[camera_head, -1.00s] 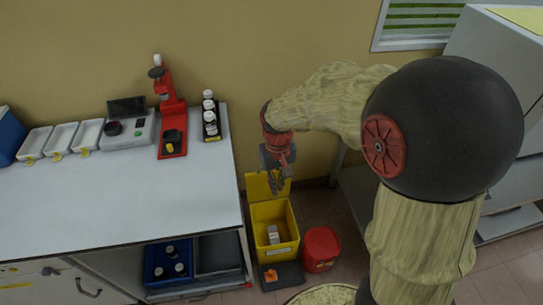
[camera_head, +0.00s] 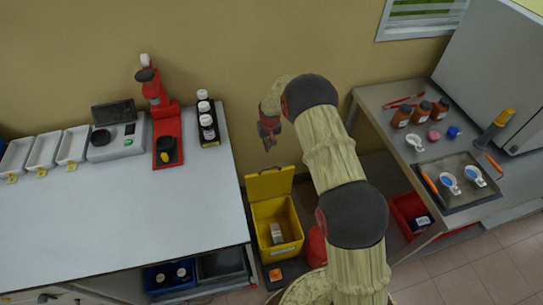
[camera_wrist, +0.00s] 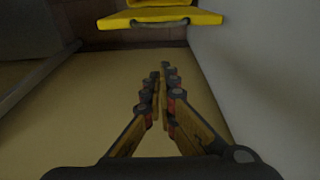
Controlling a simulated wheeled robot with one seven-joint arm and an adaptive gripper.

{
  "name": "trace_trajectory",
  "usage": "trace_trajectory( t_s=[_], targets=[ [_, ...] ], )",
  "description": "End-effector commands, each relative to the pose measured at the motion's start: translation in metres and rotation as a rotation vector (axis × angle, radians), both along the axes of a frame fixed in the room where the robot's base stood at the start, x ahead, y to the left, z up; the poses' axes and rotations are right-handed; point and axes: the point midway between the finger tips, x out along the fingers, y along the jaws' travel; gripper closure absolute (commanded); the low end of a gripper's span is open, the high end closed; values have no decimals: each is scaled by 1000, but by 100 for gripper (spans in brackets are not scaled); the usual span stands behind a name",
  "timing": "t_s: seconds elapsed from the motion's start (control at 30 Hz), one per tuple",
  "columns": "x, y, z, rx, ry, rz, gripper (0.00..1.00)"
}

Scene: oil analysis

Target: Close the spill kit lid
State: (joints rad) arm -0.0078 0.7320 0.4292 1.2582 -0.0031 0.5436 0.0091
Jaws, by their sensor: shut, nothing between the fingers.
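The yellow spill kit box (camera_head: 256,228) stands on the floor between the two benches, with a white item inside. Its yellow lid (camera_head: 270,184) is open, standing up at the box's back edge near the wall. In the wrist view a yellow panel with a dark handle, which looks like the lid (camera_wrist: 160,19), shows at the top, beyond my fingertips. My gripper (camera_head: 269,143) is above the lid, apart from it in the picture, near the wall. In the wrist view my gripper (camera_wrist: 162,72) is shut and empty.
A white bench (camera_head: 110,215) stands left of the kit, with a red microscope-like device (camera_head: 165,120) and bottles (camera_head: 207,122). A grey bench (camera_head: 390,98) stands right. A red container (camera_head: 315,247) is beside the kit, partly behind my arm. An orange item (camera_head: 275,274) lies in front.

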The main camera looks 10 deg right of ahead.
Motion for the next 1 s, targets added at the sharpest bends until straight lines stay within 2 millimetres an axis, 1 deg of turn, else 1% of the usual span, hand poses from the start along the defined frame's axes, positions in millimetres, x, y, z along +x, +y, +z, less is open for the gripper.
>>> trace_trajectory(
  t_s=[0.03,0.17,0.27,0.5,0.77,0.8,1.0],
  targets=[
    [4,0,-1,0,-13,0,100],
    [7,0,-9,0,-24,-1,100],
    [10,0,-24,0,-23,-1,100],
    [19,0,-66,0,-23,-1,100],
    [26,0,-103,0,-22,-1,100],
    [21,0,-97,0,-25,-1,100],
    [1,0,-94,0,-25,-1,100]
  ],
)
